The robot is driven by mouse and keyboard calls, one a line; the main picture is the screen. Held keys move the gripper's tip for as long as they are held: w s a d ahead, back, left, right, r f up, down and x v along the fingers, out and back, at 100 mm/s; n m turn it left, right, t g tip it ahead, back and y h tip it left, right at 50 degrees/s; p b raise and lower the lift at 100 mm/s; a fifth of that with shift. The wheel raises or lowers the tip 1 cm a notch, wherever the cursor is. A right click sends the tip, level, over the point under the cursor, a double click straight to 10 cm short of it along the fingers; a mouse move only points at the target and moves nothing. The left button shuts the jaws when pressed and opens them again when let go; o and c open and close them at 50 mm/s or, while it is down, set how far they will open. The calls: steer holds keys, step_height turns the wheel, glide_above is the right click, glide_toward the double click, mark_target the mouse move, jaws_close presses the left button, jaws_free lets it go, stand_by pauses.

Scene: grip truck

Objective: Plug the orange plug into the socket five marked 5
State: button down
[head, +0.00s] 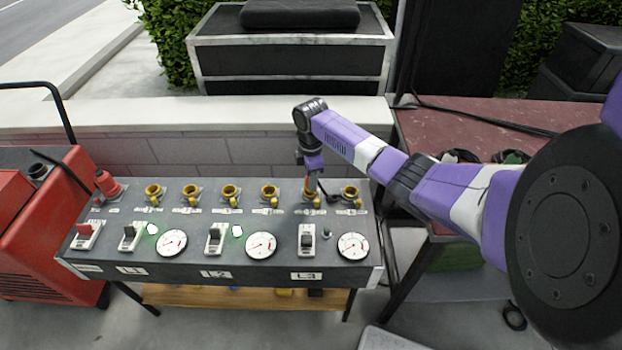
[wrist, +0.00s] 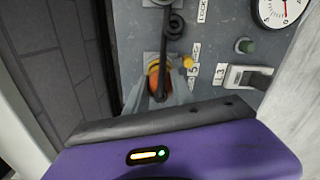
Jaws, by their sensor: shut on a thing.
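My gripper (head: 311,186) points down over the fifth yellow socket in the row on the grey panel. In the wrist view, its grey fingers (wrist: 157,98) are shut on the orange plug (wrist: 154,82). A black cable runs up from the plug across the picture. The yellow rim of socket five (wrist: 152,57) shows right at the plug, beside the label 5 (wrist: 193,70). The plug is lined up closely with this socket and seems to touch it. The fingers and cable hide how deep it sits.
Yellow sockets (head: 230,192) stand to the left and another yellow socket (head: 352,193) to the right. A red connector (head: 107,184) is at the far left. Switches and round gauges (head: 261,245) fill the panel's front. A dark red table (head: 470,125) is at the right.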

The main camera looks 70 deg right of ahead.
steer(key=shift+f+b, duration=0.35)
steer(key=shift+f, duration=0.3)
steer(key=c, duration=0.7)
jaws_free()
steer(key=shift+o, duration=0.2)
steer(key=shift+r, duration=0.1)
steer(key=shift+r+p, duration=2.45)
steer(key=shift+p, duration=0.1)
